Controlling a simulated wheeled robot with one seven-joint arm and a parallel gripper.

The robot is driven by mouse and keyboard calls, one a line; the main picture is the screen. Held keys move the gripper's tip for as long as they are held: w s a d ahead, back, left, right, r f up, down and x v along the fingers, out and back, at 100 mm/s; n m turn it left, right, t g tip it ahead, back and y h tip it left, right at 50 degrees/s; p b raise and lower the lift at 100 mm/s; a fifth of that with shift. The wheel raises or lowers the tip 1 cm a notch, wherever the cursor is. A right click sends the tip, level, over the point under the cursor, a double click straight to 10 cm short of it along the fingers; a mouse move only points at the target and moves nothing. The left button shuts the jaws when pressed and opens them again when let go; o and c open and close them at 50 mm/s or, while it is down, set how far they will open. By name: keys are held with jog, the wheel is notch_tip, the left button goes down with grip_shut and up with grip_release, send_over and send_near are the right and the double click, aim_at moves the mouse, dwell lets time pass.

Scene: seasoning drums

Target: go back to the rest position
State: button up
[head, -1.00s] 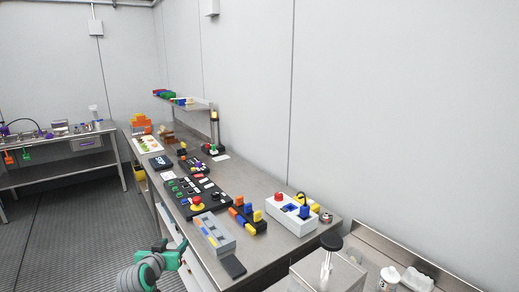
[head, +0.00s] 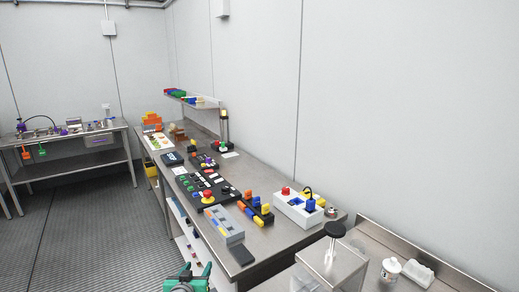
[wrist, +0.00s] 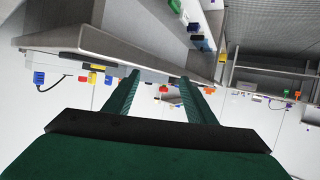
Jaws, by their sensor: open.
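My gripper (head: 190,272) is at the bottom edge of the head view, in front of the steel workbench (head: 262,240) and apart from it. Only its green end shows there. In the wrist view, its two green fingers (wrist: 158,92) stand apart with nothing between them, so it is open and empty. The wrist view is tilted, with the bench edge (wrist: 120,50) running across beyond the fingers.
The bench holds a black button panel (head: 205,186), a grey block (head: 226,222), a white box with colored parts (head: 298,208) and a dark pad (head: 241,255). The floor (head: 90,235) at left is clear.

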jog(key=s+d+f+n+y, duration=0.1)
jog(key=s+d+f, duration=0.5)
jog(key=s+f, duration=0.25)
jog(key=s+d+f+n, duration=0.1)
jog(key=s+d+f, duration=0.55)
jog(key=s, duration=0.35)
jog(key=s+d+f, duration=0.1)
jog(key=s+d, duration=0.2)
jog(key=s, duration=0.5)
jog(key=s+d+f, duration=0.2)
jog(key=s, duration=0.7)
jog(key=s+d+r, duration=0.1)
jog(key=s+r, duration=0.3)
jog(key=s, duration=0.3)
jog(key=s+d+r+m+t, duration=0.1)
jog(key=s+r, duration=0.3)
jog(key=s, duration=0.3)
jog(key=s+d+r+m, duration=0.1)
jog(key=s+d+r, duration=0.1)
jog(key=s+r, duration=0.2)
jog(key=s, duration=0.3)
jog(key=shift+s+r+t+h, duration=0.15)
jog(key=shift+s+t+h, duration=0.15)
jog(key=shift+h, duration=0.1)
